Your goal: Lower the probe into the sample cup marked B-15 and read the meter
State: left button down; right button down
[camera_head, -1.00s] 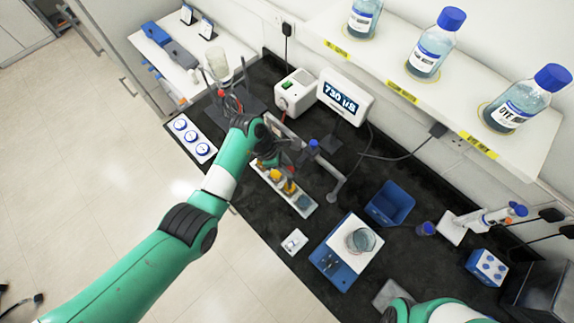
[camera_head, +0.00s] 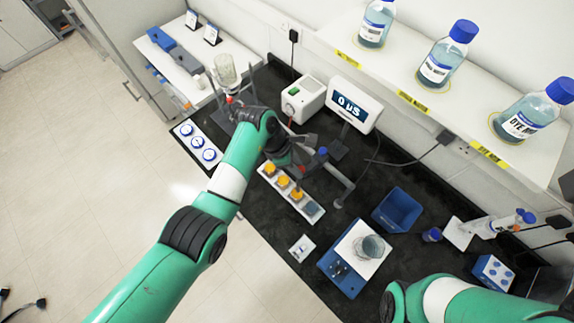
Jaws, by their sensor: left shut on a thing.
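The meter (camera_head: 351,105) stands at the back of the black bench, and its screen reads 0 µS. A white rack (camera_head: 263,170) holds a row of sample cups, among them orange ones (camera_head: 283,181) and a grey-blue one (camera_head: 313,209) at the near end. I cannot read any marking on the cups, so B-15 cannot be told apart. My left gripper (camera_head: 303,160) is above and behind the row, shut on what seems to be the probe, mostly hidden by the gripper. The probe's tip cannot be made out clearly. My right arm enters at lower right; its gripper is out of view.
A metal stand arm (camera_head: 342,190) with a blue knob is close beside my left gripper. A blue bin (camera_head: 397,208), a balance (camera_head: 341,270) bearing a glass dish (camera_head: 371,247), and a white box (camera_head: 303,98) stand nearby. Bottles (camera_head: 444,55) line the shelf above.

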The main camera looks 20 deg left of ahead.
pick_arm(q)
jog(key=c, duration=1)
grip_release()
jog(key=shift+r, duration=0.3)
jog(key=shift+c, duration=0.2)
jog(key=o, duration=0.5)
jog(key=shift+f, duration=0.1)
jog(key=shift+c, duration=0.2)
jog(key=v, duration=1.1)
jog(key=shift+a+r+p, duration=0.2)
jog(key=shift+r+p, duration=0.1)
jog(key=shift+p, duration=0.05)
